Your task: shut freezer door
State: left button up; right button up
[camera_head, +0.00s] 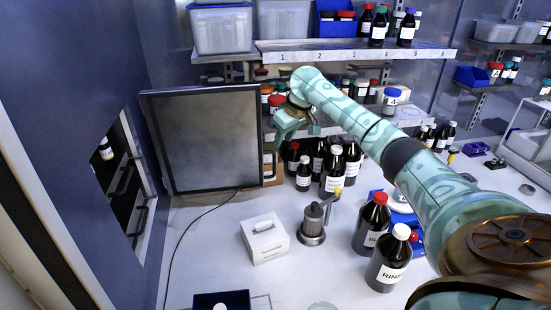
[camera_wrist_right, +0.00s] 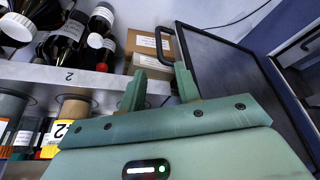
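The freezer door (camera_head: 208,140) is a dark framed panel standing open, out from the blue left wall. The freezer opening (camera_head: 126,185) in that wall shows dark racks inside. In the right wrist view the door (camera_wrist_right: 235,75) fills the right side, with its dark handle (camera_wrist_right: 163,46) on the near edge. My right gripper (camera_head: 288,128) is beside the door's right edge, by the shelf. In the wrist view its two green fingers (camera_wrist_right: 160,88) are apart with nothing between them, and the handle lies just beyond the tips. My left gripper is not in view.
Dark bottles (camera_head: 333,170) crowd the bench right of the door. A white box (camera_head: 265,238) and a grey metal device (camera_head: 313,222) stand in front. A shelf (camera_head: 350,50) runs behind my right arm. A thin cable crosses the mostly clear bench below the door.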

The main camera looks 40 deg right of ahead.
jog(key=b+x, duration=0.2)
jog(key=x, duration=0.7)
jog(key=shift+f, duration=0.3)
jog(key=shift+w, duration=0.15)
grip_shut()
